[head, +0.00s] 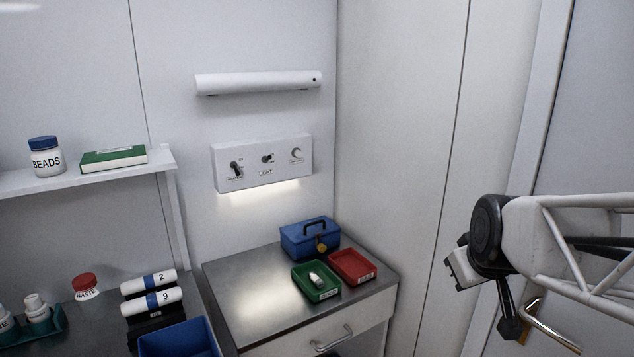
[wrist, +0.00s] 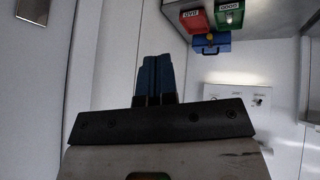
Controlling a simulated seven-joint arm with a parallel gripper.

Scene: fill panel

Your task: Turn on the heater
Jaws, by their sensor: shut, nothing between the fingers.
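A white control panel (head: 225,176) is on the back wall above the metal counter. It has a dark lever switch (head: 236,168) at left, a smaller dark switch (head: 267,158) in the middle and a round pale knob (head: 296,154) at right. "LIGHT" shows below the middle; the other labels are too small to read. The panel appears upside down in the wrist view (wrist: 222,91). My gripper (wrist: 155,60) is shut and empty, its dark blue fingers together. In the head view my arm is at the right, well away from the panel.
A glow shows under the panel; a white bar (head: 258,83) is above it. On the counter (head: 245,305) are a blue padlocked box (head: 296,240), a green tray (head: 303,285) with a small item, and a red tray (head: 352,265). A shelf (head: 90,180) is at left.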

